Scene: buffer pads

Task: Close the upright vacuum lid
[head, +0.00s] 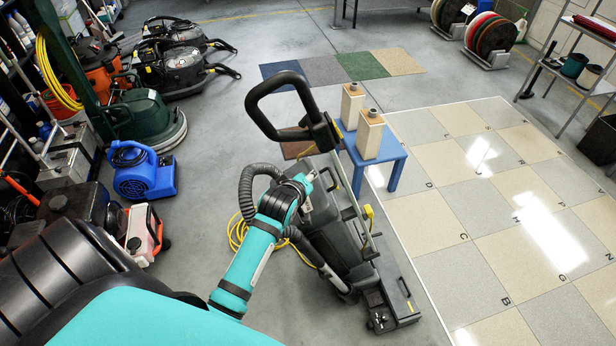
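The upright vacuum (326,228) is dark grey and stands in the middle of the head view, with a black loop handle (262,110) at its top and a low black base (392,304) at the floor. I cannot clearly make out the lid's edge or how far open it is. My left arm is teal and comes in from the lower left. My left gripper (304,181) is small in view, at the upper left part of the vacuum body, and seems close to or touching it. Its fingers are too unclear to tell their opening. My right gripper is not in view.
A blue blower (143,171) and other machines line the left side. Tiled floor (450,220) is open on the right.

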